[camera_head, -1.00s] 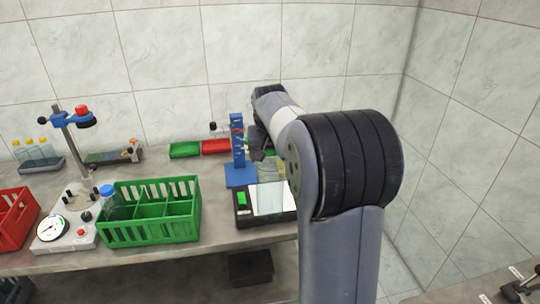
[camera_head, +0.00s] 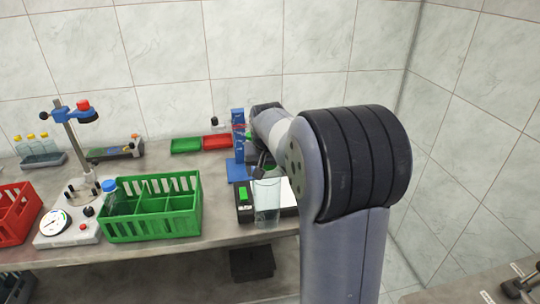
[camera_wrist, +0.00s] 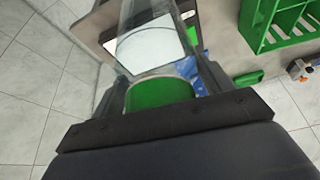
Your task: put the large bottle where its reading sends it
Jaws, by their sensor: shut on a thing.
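My gripper (camera_head: 262,168) is shut on a large clear bottle (camera_head: 267,203) with a green cap (camera_wrist: 160,94). In the head view the bottle hangs roughly upright below the gripper, in front of the scale (camera_head: 244,203) with a lit green display. I cannot tell whether the bottle touches the scale or the bench. In the wrist view the cap sits between the fingers and the clear body reaches away from me. The display's reading is too small to make out. My arm covers part of the scale's right side.
A red crate (camera_head: 14,222) stands at the far left. A gauge device (camera_head: 66,227), a blue stand (camera_head: 239,150), a green tray (camera_head: 186,146) and a red tray (camera_head: 217,142) share the bench.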

